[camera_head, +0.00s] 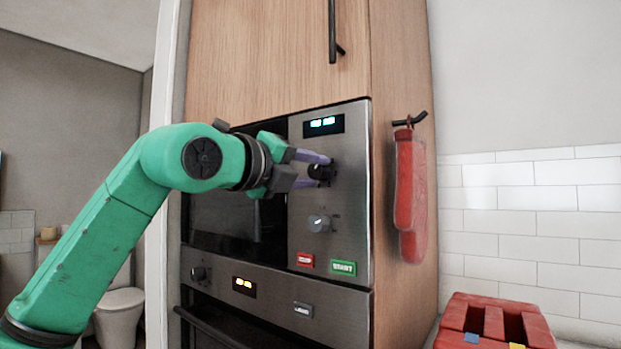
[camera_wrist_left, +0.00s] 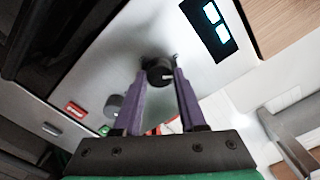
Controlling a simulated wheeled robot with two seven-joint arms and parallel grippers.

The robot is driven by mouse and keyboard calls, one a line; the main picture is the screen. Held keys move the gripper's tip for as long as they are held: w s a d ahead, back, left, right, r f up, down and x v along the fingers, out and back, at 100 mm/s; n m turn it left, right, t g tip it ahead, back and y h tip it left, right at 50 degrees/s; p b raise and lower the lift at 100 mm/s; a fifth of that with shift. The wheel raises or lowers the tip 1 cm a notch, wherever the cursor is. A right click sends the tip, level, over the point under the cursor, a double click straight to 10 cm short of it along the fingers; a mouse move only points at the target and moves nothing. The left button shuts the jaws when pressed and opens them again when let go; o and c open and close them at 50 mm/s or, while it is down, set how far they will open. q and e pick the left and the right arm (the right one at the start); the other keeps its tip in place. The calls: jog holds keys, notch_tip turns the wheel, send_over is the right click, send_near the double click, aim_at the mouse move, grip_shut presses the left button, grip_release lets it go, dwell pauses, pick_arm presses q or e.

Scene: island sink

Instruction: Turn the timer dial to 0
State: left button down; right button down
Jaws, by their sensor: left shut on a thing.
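The timer dial (camera_head: 321,172) is a black knob on the steel control panel, below a lit display (camera_head: 324,125). In the left wrist view the dial (camera_wrist_left: 159,72) sits between the two purple fingertips, with a light mark on its edge. My left gripper (camera_head: 318,171) reaches in from the left and is shut on the dial, one finger above and one below it. The left gripper (camera_wrist_left: 160,82) also shows in the wrist view. The display's digits are too small to read. My right gripper is out of view.
A grey knob (camera_head: 319,222), a red button (camera_head: 305,260) and a green START button (camera_head: 343,268) are below the dial. A second oven (camera_head: 230,310) is underneath. A red mitt (camera_head: 408,195) hangs on the cabinet side. A red caddy (camera_head: 495,322) stands at lower right.

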pick_arm(q)
jog(key=n, duration=0.2)
jog(key=n+b, duration=0.1)
jog(key=shift+d+f+n, duration=0.1)
jog(key=shift+f+n, duration=0.15)
jog(key=shift+n, duration=0.05)
jog(key=shift+r+n+b, duration=0.1)
jog(key=shift+n+b, duration=0.4)
jog(key=shift+n, duration=1.2)
jog(key=shift+c, duration=2.4)
grip_release()
jog(key=shift+r, duration=0.1)
jog(key=shift+r, duration=0.1)
jog(key=b+v, duration=0.4)
jog(key=v, duration=1)
jog(key=shift+s+a, duration=0.25)
